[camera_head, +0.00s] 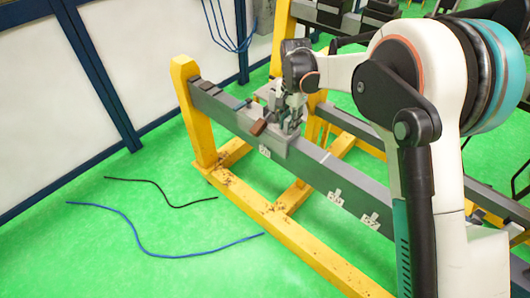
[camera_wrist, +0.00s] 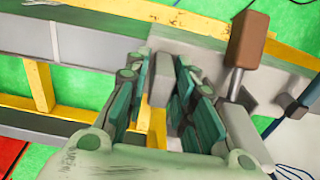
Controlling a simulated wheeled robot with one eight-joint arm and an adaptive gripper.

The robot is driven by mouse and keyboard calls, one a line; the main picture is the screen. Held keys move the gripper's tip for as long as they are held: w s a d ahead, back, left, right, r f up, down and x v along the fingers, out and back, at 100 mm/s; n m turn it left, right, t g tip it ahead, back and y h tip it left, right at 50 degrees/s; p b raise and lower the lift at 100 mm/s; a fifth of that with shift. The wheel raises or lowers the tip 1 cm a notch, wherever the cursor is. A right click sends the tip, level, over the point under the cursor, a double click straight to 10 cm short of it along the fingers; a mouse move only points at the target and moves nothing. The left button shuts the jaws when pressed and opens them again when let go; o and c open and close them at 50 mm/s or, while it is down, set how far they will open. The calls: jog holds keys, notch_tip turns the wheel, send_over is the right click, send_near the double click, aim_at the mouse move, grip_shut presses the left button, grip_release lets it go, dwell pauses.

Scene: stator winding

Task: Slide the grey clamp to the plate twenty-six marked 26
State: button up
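The grey clamp (camera_head: 281,137) sits on the grey rail of the yellow stand, toward its far left end. A brown handle (camera_head: 258,127) sticks out from its front; the handle also shows large in the wrist view (camera_wrist: 247,40). My gripper (camera_head: 290,108) is at the clamp, from above. In the wrist view its green fingers (camera_wrist: 161,75) stand on both sides of an upright grey block (camera_wrist: 161,79) of the clamp. Whether both fingers press on it is unclear. Small white plates mark the rail's side: one near the clamp (camera_head: 265,152), two farther right (camera_head: 336,197). Their numbers are too small to read.
The grey rail (camera_head: 318,167) is bare from the clamp to the lower right. A second rail (camera_head: 358,127) runs behind. A black and a blue cable (camera_head: 150,250) lie on the green floor at the left.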

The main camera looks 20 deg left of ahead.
jog(key=shift+o, duration=1.4)
jog(key=shift+r+p, duration=2.85)
jog(key=shift+r, duration=2.15)
